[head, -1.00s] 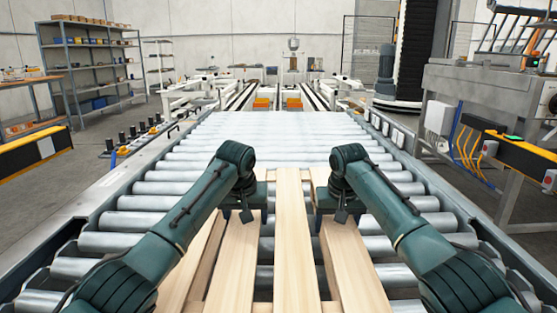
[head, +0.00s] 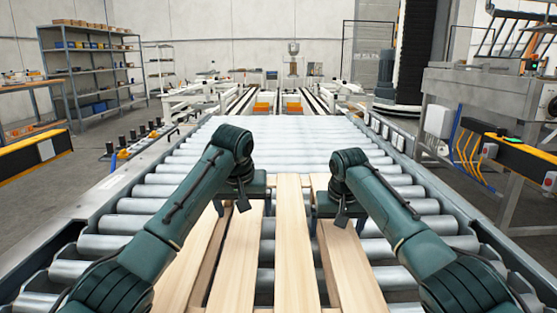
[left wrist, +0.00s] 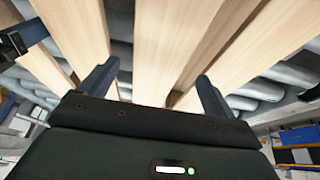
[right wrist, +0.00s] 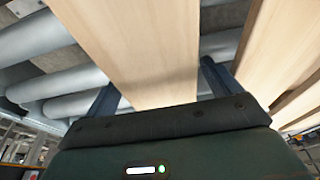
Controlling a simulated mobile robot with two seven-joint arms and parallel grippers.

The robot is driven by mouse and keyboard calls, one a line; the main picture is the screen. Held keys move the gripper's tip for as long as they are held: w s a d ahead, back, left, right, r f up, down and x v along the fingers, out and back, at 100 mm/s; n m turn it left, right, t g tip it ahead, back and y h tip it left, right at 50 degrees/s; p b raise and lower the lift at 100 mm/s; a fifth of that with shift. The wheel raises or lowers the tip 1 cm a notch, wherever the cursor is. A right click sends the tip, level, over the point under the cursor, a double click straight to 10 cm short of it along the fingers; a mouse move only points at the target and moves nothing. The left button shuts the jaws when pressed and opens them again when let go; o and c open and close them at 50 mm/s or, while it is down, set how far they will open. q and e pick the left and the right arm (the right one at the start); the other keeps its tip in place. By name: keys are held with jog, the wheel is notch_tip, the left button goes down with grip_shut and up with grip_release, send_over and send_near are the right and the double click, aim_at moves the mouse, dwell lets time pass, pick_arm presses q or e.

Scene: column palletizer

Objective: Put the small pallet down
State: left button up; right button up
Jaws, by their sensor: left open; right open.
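The small pallet (head: 293,248), made of pale wooden slats, lies on the roller conveyor in front of me, running away from me. My left gripper (head: 242,203) is open over the far end of the slats, left of the pallet's middle. In the left wrist view, its fingers (left wrist: 156,88) stand apart with a slat (left wrist: 162,45) seen between them. My right gripper (head: 333,210) is open at the far end of the right-hand slats. In the right wrist view, its fingers (right wrist: 160,88) stand apart on either side of a slat (right wrist: 145,50). Whether the fingers touch wood is unclear.
The metal rollers (head: 265,155) stretch clear ahead beyond the pallet, between side rails (head: 95,207). Orange blocks (head: 263,106) stand at the far end. A machine frame with a yellow-black bar (head: 520,155) stands to the right, shelving (head: 95,65) at the back left.

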jog(key=shift+r, duration=0.2)
pick_arm(q)
jog(key=v, duration=0.7)
pick_arm(e)
jog(key=v, duration=1.1)
jog(key=shift+r, duration=0.3)
pick_arm(q)
jog(key=shift+r, duration=0.15)
pick_arm(e)
jog(key=shift+s, duration=0.1)
